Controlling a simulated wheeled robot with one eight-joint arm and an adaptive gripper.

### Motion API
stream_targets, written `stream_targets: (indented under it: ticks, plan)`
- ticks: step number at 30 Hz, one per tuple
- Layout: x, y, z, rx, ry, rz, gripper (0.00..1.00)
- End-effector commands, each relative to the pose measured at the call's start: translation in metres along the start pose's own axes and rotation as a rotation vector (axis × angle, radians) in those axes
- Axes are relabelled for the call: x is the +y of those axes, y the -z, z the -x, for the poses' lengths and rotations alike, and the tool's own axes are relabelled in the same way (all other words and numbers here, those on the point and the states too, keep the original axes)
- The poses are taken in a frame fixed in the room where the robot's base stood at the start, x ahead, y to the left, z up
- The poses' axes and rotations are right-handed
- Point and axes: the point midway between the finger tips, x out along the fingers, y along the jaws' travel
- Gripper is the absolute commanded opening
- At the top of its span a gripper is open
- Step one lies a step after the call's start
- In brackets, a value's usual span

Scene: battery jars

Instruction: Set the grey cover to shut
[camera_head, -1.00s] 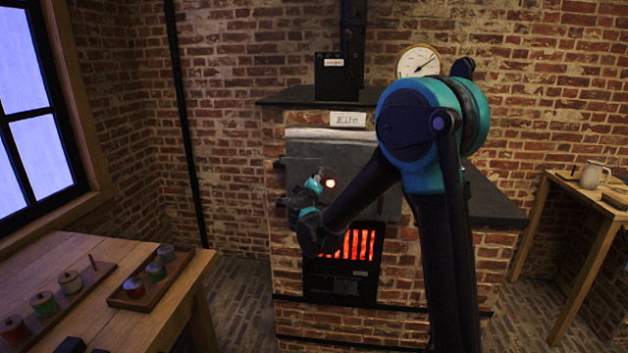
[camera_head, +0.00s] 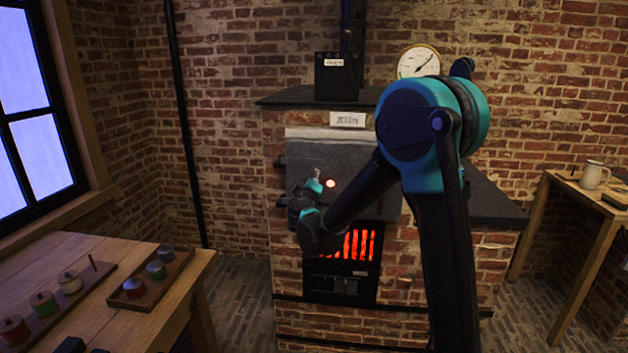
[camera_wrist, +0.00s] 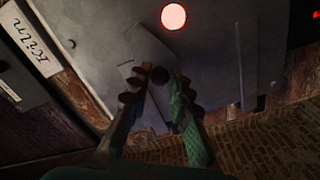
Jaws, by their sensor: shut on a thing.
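In the wrist view a small flat grey cover (camera_wrist: 136,58) lies against the door, below and left of the spy hole. The glow is uncovered. My gripper (camera_wrist: 160,78) is shut on the cover's lower part, and its fingers hide where they grip. In the head view my gripper (camera_head: 316,184) is at the door, just left of the glow, and my arm hides part of the door.
Glowing bars (camera_head: 360,246) show below the door. A dark ledge (camera_head: 485,204) juts out at the kiln's right. A wooden table (camera_head: 130,244) with jars on racks stands at the left, another table (camera_head: 573,184) with a mug at the right. A label reading Kiln (camera_wrist: 35,45) is beside the door.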

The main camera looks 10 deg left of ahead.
Motion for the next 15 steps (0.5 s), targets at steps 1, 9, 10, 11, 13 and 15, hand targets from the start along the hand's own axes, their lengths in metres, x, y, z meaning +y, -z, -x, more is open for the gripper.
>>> stream_targets:
  ticks: [1, 9, 10, 11, 13, 15]
  plan:
    - [-0.001, -0.001, 0.0, 0.001, 0.0, 0.013, 0.0]
    - [-0.006, -0.007, 0.0, 0.001, 0.0, 0.174, 0.0]
    - [-0.007, -0.009, 0.0, 0.001, 0.0, 0.2, 0.0]
    - [-0.008, -0.01, 0.0, 0.001, 0.0, 0.227, 0.0]
    - [-0.01, -0.013, 0.0, 0.001, 0.0, 0.291, 0.0]
    - [-0.011, -0.016, 0.0, 0.001, 0.0, 0.358, 0.0]
